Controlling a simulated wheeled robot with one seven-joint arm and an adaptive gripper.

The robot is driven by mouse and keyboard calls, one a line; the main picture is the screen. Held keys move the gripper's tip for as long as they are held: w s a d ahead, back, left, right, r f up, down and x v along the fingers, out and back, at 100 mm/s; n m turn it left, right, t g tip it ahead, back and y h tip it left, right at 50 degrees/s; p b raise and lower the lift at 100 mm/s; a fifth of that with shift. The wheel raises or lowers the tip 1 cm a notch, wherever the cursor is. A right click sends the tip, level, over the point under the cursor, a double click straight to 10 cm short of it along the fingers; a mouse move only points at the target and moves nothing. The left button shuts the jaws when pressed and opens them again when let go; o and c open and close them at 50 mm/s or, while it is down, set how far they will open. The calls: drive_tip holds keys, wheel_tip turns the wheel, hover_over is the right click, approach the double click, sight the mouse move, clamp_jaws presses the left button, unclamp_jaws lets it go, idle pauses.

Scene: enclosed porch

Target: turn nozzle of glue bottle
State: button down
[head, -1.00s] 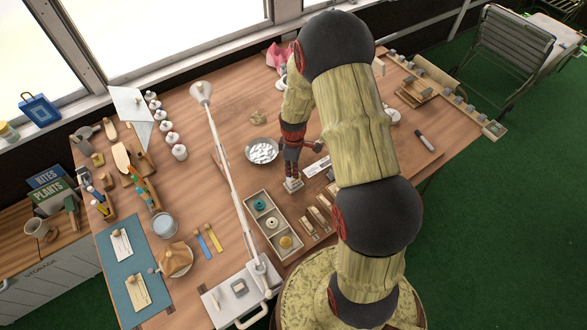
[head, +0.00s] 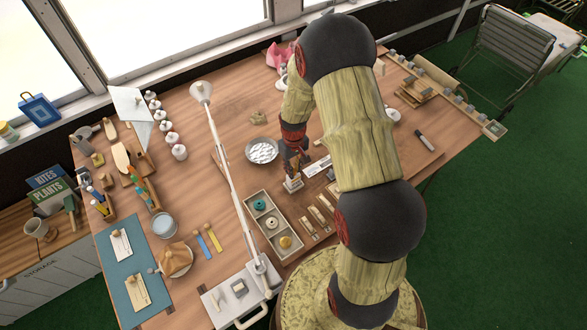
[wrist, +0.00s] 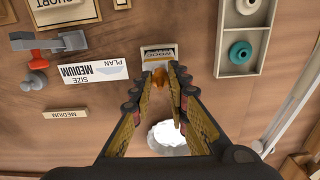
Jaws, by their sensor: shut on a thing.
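The glue bottle stands on the workbench; its pale base (head: 293,185) shows below my gripper (head: 293,158) in the head view. In the wrist view the bottle's white label (wrist: 158,53) faces up the picture, and its orange nozzle (wrist: 159,78) sits between the fingertips. My gripper (wrist: 158,76) is shut on the nozzle from above. The fingers and wrist hide much of the bottle in the head view. The nozzle's exact angle is hard to tell.
A bowl of white pieces (head: 262,151) stands close behind the gripper. A compartment tray with spools (head: 249,209) and a white lamp arm (head: 226,160) are to the left. A plan card (wrist: 94,71) and a red-handled clamp (wrist: 50,41) lie nearby. Bare wood lies around the bottle.

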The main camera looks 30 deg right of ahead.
drive_tip(key=m, duration=0.4)
drive_tip(key=shift+m, duration=2.2)
drive_tip(key=c, duration=1.7)
unclamp_jaws()
wheel_tip(320, 180, up, 12)
drive_tip(key=shift+f, duration=0.1)
